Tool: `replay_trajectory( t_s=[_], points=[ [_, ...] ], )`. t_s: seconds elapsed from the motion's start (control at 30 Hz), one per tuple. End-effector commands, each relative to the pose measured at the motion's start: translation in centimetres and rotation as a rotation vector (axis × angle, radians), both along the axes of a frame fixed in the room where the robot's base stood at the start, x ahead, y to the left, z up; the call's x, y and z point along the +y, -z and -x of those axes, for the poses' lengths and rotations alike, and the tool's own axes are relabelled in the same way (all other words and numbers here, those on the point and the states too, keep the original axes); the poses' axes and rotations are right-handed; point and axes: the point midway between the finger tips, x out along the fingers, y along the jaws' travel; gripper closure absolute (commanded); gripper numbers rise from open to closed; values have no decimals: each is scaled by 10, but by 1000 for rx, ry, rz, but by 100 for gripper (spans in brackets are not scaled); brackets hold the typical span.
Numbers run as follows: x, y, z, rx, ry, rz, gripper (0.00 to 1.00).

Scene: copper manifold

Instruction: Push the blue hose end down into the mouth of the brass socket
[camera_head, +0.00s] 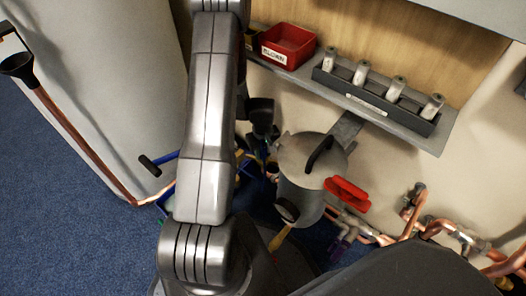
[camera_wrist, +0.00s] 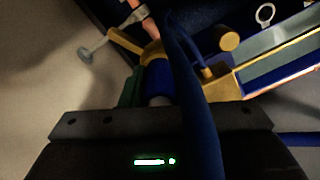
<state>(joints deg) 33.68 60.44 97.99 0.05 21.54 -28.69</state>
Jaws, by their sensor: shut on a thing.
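In the wrist view, the dark body of my gripper (camera_wrist: 160,103) spans the bottom, and its jaws are shut on the blue hose end (camera_wrist: 157,76). This short blue piece points away from the gripper. A yellow brass-coloured fitting with a side handle, seemingly the brass socket (camera_wrist: 152,51), is at its far end. They overlap in the picture; I cannot tell whether the hose end is inside the mouth. A long blue hose (camera_wrist: 190,75) crosses in front. In the head view my arm hides most of this spot.
A grey canister (camera_head: 297,190) with a black handle stands near the work spot. A red lever (camera_head: 347,194) and copper pipes (camera_head: 417,205) are to its right. A shelf (camera_head: 425,139) above holds a red bin (camera_head: 288,45) and a dark rack (camera_head: 365,94). Blue floor lies open at left.

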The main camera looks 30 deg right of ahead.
Motion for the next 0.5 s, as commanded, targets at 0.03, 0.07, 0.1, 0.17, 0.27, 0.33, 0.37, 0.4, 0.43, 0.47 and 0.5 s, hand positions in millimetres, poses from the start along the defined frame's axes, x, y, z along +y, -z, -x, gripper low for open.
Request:
replay_trajectory(
  t_s=[0.03,0.07,0.1,0.17,0.27,0.33,0.37,0.4,0.43,0.47,0.5],
  points=[
    [0,2,0,0,0,0,98],
    [0,2,0,0,0,0,98],
    [0,2,0,0,0,0,98],
    [0,2,0,0,0,0,98],
    [0,2,0,0,0,0,98],
    [0,2,0,0,0,0,98],
    [0,2,0,0,0,0,68],
    [0,2,0,0,0,0,60],
    [0,2,0,0,0,0,54],
    [0,2,0,0,0,0,48],
    [0,2,0,0,0,0,46]
  ],
)
